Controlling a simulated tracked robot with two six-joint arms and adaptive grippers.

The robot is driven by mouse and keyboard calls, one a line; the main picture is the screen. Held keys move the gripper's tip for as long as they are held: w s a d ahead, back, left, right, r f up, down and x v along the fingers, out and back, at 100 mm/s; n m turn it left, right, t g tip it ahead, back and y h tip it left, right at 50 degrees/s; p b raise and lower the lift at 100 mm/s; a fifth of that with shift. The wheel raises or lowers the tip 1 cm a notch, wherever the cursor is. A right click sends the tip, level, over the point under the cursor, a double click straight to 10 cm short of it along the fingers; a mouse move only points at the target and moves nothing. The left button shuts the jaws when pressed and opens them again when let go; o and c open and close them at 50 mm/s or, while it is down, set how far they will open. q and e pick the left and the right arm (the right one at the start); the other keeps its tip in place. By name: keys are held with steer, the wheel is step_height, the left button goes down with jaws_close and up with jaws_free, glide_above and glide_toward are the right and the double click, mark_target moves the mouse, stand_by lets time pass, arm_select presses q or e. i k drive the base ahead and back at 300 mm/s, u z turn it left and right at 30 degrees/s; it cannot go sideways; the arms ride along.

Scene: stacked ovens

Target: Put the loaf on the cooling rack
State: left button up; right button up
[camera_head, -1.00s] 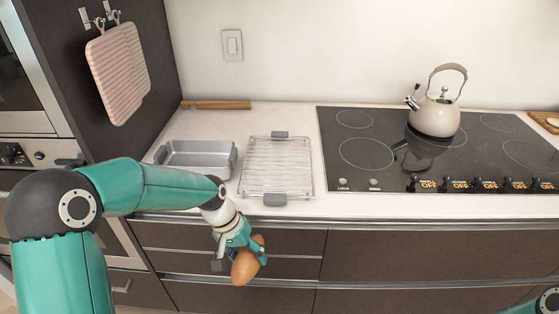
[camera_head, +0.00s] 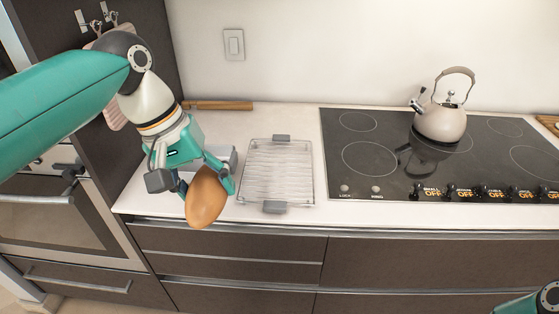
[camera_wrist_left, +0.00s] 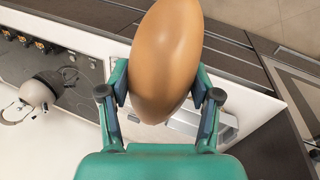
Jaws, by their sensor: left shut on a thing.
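The loaf (camera_head: 205,199) is brown, smooth and egg-shaped. My left gripper (camera_head: 205,180) is shut on it and holds it in the air, in front of the metal pan and left of the cooling rack. In the left wrist view the loaf (camera_wrist_left: 165,60) sits between the two fingers of the gripper (camera_wrist_left: 160,100). The cooling rack (camera_head: 278,172) is a wire rack with grey end handles, lying empty on the white counter. My right gripper is not in view; only a bit of that arm shows at the bottom right corner.
A grey metal pan (camera_head: 224,156) stands left of the rack, partly hidden by my gripper. A black cooktop (camera_head: 370,158) with a beige kettle (camera_head: 440,123) is to the right. A wooden object (camera_head: 218,105) lies at the wall. Oven doors are at left.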

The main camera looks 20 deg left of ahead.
mark_target(267, 180)
steer(key=i, duration=0.85)
